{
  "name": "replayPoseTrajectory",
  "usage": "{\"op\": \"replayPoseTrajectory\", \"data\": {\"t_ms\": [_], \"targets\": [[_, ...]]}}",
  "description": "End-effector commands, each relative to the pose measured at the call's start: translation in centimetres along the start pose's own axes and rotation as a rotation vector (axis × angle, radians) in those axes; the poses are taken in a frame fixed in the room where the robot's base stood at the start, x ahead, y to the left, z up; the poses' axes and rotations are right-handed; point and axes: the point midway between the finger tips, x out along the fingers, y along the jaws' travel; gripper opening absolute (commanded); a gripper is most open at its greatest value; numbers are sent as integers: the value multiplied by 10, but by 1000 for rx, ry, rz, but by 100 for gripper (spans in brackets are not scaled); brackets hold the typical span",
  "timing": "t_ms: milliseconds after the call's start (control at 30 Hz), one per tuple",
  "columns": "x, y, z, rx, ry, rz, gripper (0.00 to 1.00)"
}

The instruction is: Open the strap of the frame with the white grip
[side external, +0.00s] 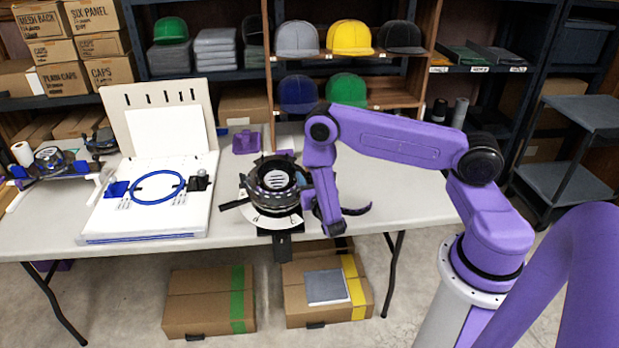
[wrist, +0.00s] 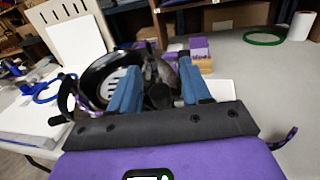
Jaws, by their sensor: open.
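A round black cap frame (side external: 275,183) stands on a black holder at the table's front edge, with a pale plate under its front. In the wrist view the black frame (wrist: 103,77) is left of and between my fingers. My gripper (wrist: 160,62) is open, its two blue fingers on either side of dark parts of the frame. Contact cannot be told. A white piece (wrist: 221,90) shows right of the right finger; I cannot tell if it is the white grip. The strap's closure is hidden or too small to make out. A second cap frame (side external: 50,158) is at the table's left end.
A white hooping board (side external: 150,215) with a blue hoop (side external: 158,187) lies left of the frame. Purple blocks (wrist: 199,48) stand behind it. A green ring (wrist: 262,38) lies far right in the wrist view. The table's right part is mostly clear. Shelves with caps (side external: 349,38) stand behind.

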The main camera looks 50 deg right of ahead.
Motion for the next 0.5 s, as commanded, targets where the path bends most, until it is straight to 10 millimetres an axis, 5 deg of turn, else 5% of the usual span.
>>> {"op": "replayPoseTrajectory", "data": {"t_ms": [367,500], "targets": [[6,0,0,-1,0,1,48],[6,0,0,-1,0,1,5]]}}
